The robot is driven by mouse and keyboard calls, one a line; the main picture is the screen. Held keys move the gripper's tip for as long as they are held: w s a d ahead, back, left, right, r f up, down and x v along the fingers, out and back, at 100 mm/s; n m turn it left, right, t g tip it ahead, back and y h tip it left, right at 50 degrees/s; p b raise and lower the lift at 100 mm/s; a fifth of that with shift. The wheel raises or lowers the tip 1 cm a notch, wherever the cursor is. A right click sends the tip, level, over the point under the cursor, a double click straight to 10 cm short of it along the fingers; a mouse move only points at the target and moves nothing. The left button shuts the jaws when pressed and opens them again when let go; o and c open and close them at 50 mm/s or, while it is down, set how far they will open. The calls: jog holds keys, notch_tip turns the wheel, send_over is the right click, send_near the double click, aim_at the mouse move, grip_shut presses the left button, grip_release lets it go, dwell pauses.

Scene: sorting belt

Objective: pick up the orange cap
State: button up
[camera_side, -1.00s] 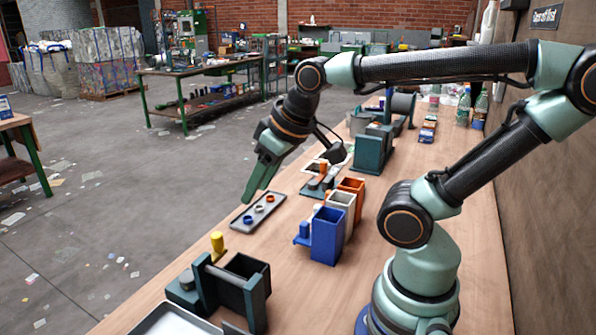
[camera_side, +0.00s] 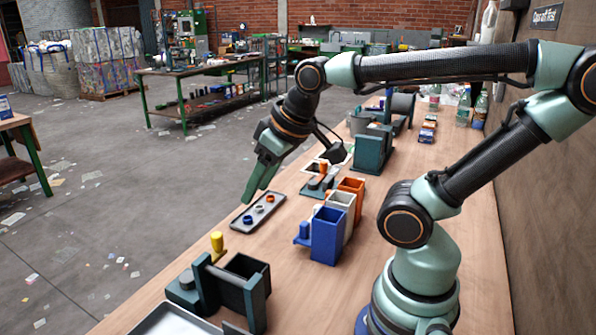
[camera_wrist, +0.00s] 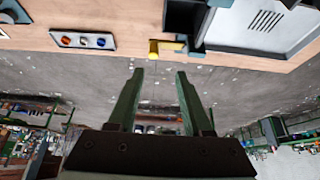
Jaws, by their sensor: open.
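The orange cap (camera_side: 270,198) lies at one end of a small dark grey tray (camera_side: 234,226) on the bench, in line with a white cap (camera_side: 259,209) and a blue cap (camera_side: 247,219). In the wrist view the orange cap (camera_wrist: 66,40) is at the upper left, well to the left of the fingers. My gripper (camera_side: 247,198) appears beside the caps in the side view, with its green fingers slanting down. It is open in the wrist view (camera_wrist: 160,72), with only floor visible between the fingers. The height of the fingertips above the tray is hard to tell.
Blue (camera_side: 327,240), white (camera_side: 343,202) and orange (camera_side: 352,186) bins stand right of the tray. A dark green fixture (camera_side: 205,285) with a yellow piece (camera_side: 217,241) is in front. A green block (camera_side: 372,152) stands behind. Bench surface around the tray is partly clear.

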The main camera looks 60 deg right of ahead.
jog(key=shift+c, duration=0.4)
jog(key=w+d+r+m+g, duration=0.2)
jog(key=w+d+r+m, duration=0.1)
jog(key=w+d+m, duration=0.4)
jog(key=m+g, duration=0.4)
jog(key=m, duration=0.7)
send_over(269, 198)
notch_tip(269, 198, down, 16)
notch_tip(269, 198, down, 11)
jog(key=shift+f, duration=0.1)
